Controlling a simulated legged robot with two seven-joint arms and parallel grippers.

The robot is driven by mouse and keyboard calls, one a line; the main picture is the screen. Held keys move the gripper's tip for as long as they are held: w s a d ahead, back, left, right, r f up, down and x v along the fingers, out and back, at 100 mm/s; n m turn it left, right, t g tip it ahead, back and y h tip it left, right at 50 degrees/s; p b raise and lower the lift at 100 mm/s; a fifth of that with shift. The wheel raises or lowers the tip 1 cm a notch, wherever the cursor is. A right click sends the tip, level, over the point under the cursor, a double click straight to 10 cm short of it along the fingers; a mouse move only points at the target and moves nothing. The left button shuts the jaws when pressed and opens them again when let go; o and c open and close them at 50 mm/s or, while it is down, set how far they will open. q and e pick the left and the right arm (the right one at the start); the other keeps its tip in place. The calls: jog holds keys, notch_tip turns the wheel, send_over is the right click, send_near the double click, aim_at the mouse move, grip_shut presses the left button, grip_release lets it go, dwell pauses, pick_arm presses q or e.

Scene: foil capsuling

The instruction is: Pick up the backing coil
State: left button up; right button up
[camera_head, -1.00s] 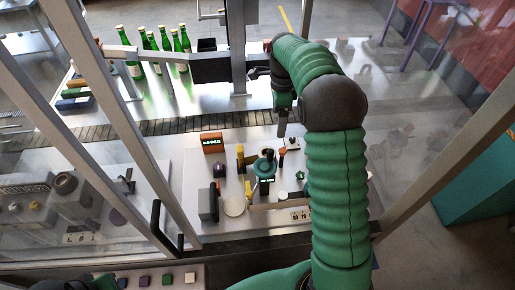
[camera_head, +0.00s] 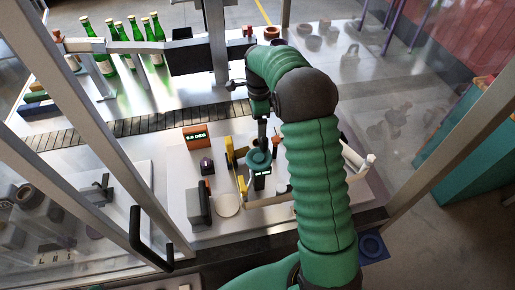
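My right arm, green with dark joints, comes in from the bottom and bends down over the work plate. My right gripper (camera_head: 263,134) points down at the teal ring-shaped piece (camera_head: 258,158), on a dark stand with a small lit display. The fingertips are at or just above the ring; I cannot tell whether they touch it. The fingers are small and dark, and their opening cannot be made out. I cannot tell for sure which piece is the backing coil; the teal ring is the coil-like one by the gripper. My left gripper is out of view.
Yellow posts (camera_head: 230,150) stand close left of the ring. An orange display box (camera_head: 195,137) and a grey block (camera_head: 198,205) are farther left. Green bottles (camera_head: 130,42) stand behind the conveyor (camera_head: 140,123). Frame posts and clear panels enclose the plate. My arm hides part of its right side.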

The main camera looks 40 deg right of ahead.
jog(key=f, duration=0.4)
jog(key=f+p, duration=0.1)
jog(key=f, duration=0.2)
jog(key=shift+s, duration=0.25)
jog(key=f+p, duration=0.1)
jog(key=f, duration=0.2)
jog(key=f+p, duration=0.1)
jog(key=shift+w+f+p, duration=0.3)
jog(key=shift+f, duration=0.45)
jog(key=c, duration=1.5)
